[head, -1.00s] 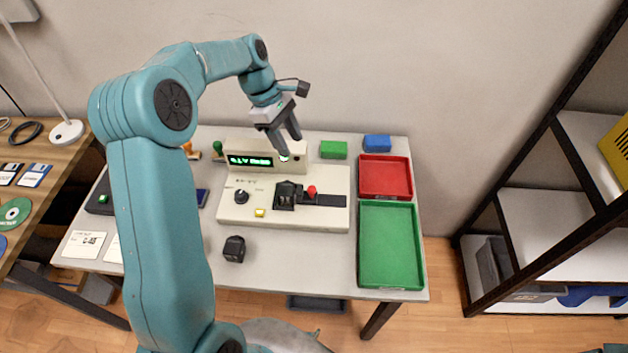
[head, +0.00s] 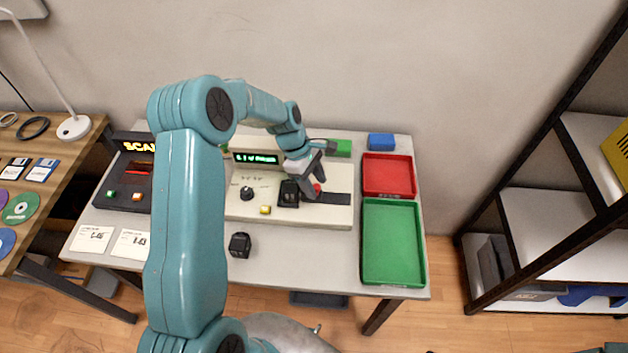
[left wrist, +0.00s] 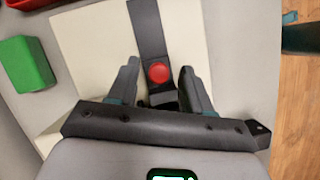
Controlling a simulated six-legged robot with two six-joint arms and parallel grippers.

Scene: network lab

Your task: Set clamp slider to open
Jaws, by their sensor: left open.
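The clamp slider has a red knob (head: 317,189) on a dark track (head: 335,198), which runs across the right part of a cream console (head: 290,213). A black block-like clamp (head: 289,194) stands at the left end of the track. My left gripper (head: 312,186) is open, just at the knob. In the left wrist view the red knob (left wrist: 159,73) lies between the two spread fingers of the left gripper (left wrist: 158,80), with a gap on each side. Whether the fingers are level with it I cannot tell. My right gripper is not in view.
A red tray (head: 388,177) and a green tray (head: 393,243) are right of the console. A blue block (head: 381,142) and a green block (head: 343,148) sit behind. A small black block (head: 240,245) lies in front.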

